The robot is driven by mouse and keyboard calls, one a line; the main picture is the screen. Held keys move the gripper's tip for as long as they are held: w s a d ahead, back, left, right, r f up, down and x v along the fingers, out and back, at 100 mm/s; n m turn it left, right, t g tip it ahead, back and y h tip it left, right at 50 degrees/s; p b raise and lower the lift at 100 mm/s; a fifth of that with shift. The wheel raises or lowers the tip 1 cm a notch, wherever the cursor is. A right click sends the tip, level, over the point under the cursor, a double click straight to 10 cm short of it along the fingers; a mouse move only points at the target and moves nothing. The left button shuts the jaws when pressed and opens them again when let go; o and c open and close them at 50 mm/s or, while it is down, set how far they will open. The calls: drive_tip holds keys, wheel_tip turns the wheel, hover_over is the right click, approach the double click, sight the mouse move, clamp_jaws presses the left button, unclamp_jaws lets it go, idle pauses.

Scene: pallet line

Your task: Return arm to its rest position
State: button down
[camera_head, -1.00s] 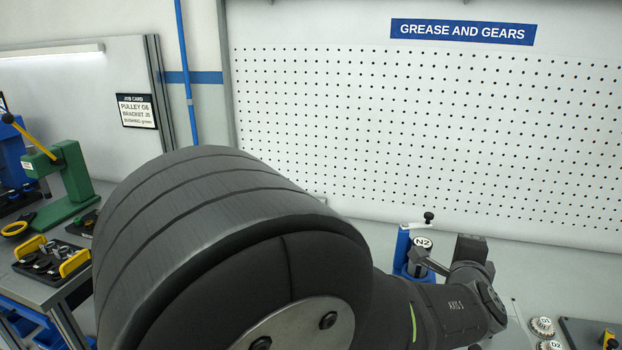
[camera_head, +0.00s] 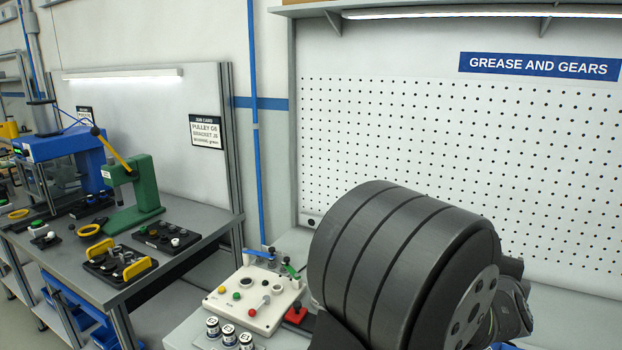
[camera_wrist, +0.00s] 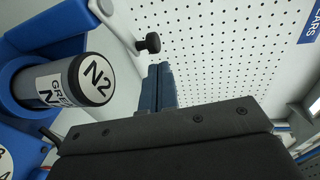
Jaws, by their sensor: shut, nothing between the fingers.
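My gripper (camera_wrist: 160,85) shows in the wrist view. Its dark blue fingers are together, with nothing between them, and point up the picture toward the white pegboard. A grey grease canister marked N2 (camera_wrist: 72,82) lies to the left of the fingers, apart from them, in a blue holder (camera_wrist: 30,40). In the head view my thick dark arm fills the lower right, and my gripper is hidden behind it or out of frame.
A white control box (camera_head: 255,300) with coloured buttons stands left of my arm. Several canisters (camera_head: 228,335) are in front of it. Further left, a grey bench (camera_head: 185,255) carries a green press (camera_head: 135,195). The pegboard (camera_head: 400,130) is behind my arm.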

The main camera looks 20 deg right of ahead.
drive_tip(key=shift+w+d+f, duration=0.15)
drive_tip(key=shift+w+d, duration=0.2)
drive_tip(key=shift+w, duration=0.25)
drive_tip(key=s+a+r, duration=0.3)
drive_tip(key=s+a, duration=0.3)
drive_tip(key=s, duration=0.6)
drive_tip(key=w+d+f, duration=0.1)
drive_tip(key=w, duration=0.2)
drive_tip(key=w+d+f, duration=0.1)
drive_tip(key=w, duration=0.3)
drive_tip(key=w+d+f, duration=0.1)
drive_tip(key=w, duration=0.3)
drive_tip(key=shift+m+g+h, duration=0.3)
drive_tip(key=shift+g, duration=0.1)
drive_tip(key=shift+a+m+g+h, duration=0.7)
drive_tip(key=shift+m+g, duration=0.3)
drive_tip(key=shift+g, duration=0.1)
